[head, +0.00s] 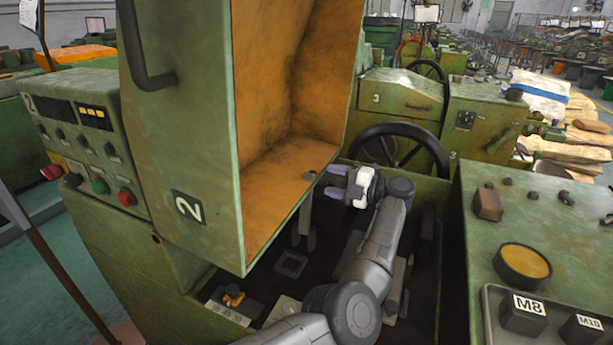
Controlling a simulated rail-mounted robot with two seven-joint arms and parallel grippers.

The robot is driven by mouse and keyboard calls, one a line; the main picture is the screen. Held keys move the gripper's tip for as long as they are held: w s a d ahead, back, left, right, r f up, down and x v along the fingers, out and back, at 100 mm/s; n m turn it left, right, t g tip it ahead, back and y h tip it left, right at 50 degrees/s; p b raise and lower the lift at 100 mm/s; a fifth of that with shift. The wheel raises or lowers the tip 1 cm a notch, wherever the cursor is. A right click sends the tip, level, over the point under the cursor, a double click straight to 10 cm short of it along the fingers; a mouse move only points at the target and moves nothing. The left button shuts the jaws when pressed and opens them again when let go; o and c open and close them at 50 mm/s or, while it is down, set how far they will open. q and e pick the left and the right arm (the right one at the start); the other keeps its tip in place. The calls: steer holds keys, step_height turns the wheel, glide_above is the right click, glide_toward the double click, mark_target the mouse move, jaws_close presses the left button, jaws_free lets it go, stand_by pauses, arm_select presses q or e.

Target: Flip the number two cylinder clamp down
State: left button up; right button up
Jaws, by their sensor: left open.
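Machine number two (180,150) is green, with a "2" plate on its raised, open cover, which is orange inside. My left gripper (331,181) is open at the lower right edge of the cover, its purple fingers pointing left. A small grey knob-like part (310,176) lies just left of the fingertips; I cannot tell whether they touch. Below it a grey upright bar (304,218) stands in the dark machine bay; it may be the cylinder clamp, but I cannot tell for sure. My left arm hides much of the bay. My right gripper is not in view.
A control box (85,150) with buttons is at the left. A black handwheel (400,150) stands behind my gripper. A green bench (560,230) with a yellow round part and M8 and M10 blocks (526,312) is at the right. The cover overhangs the bay closely.

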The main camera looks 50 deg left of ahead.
mark_target(306, 174)
arm_select(q)
steer(key=b+x, duration=0.1)
steer(key=x, duration=0.7)
steer(key=shift+a+b, duration=0.1)
steer(key=shift+b, duration=0.25)
jaws_close()
